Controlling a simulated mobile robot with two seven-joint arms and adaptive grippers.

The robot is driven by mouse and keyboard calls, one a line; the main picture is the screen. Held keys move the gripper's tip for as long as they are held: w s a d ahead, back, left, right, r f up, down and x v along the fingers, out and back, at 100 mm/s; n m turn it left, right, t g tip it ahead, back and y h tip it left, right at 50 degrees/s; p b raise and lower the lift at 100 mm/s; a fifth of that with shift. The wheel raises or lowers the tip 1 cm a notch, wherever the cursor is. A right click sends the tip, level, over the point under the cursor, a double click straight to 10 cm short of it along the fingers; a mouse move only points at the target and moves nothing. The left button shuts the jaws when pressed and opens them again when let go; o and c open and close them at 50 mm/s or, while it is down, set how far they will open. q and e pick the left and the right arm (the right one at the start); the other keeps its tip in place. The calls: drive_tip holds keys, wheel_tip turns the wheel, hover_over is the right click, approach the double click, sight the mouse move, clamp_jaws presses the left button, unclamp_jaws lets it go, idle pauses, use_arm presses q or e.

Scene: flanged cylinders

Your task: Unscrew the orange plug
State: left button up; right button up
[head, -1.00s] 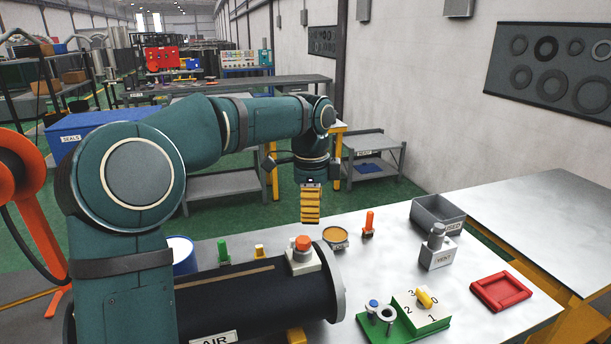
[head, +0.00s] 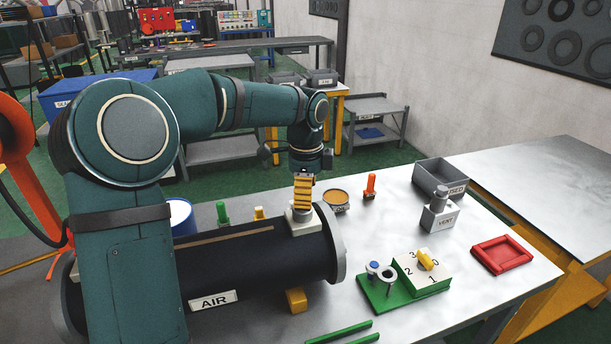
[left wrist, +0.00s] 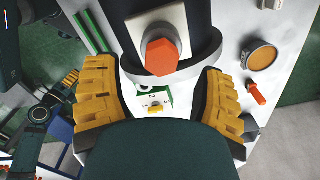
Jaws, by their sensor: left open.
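The orange plug (left wrist: 162,57) has a hexagonal head and sits on a white square base (left wrist: 155,22) on top of the dark AIR cylinder (head: 245,262). In the left wrist view my left gripper (left wrist: 158,72) is open, its yellow-padded fingers on either side of the plug with a gap to each. In the head view my left gripper (head: 303,193) points down over the white base, and its fingers hide the plug. My right gripper (left wrist: 62,88) shows small at the left edge of the left wrist view, away from the plug; its jaw state is unclear.
A green plug (head: 222,212) and a yellow one (head: 259,213) stand behind the cylinder. An amber-topped cup (head: 336,198), an orange-red peg (head: 370,185), a VENT block (head: 433,217), a grey bin (head: 440,190), a red tray (head: 502,255) and a green-based dial fixture (head: 400,290) lie right.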

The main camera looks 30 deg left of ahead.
use_arm(q)
drive_tip(key=shift+f, duration=1.5)
clamp_jaws()
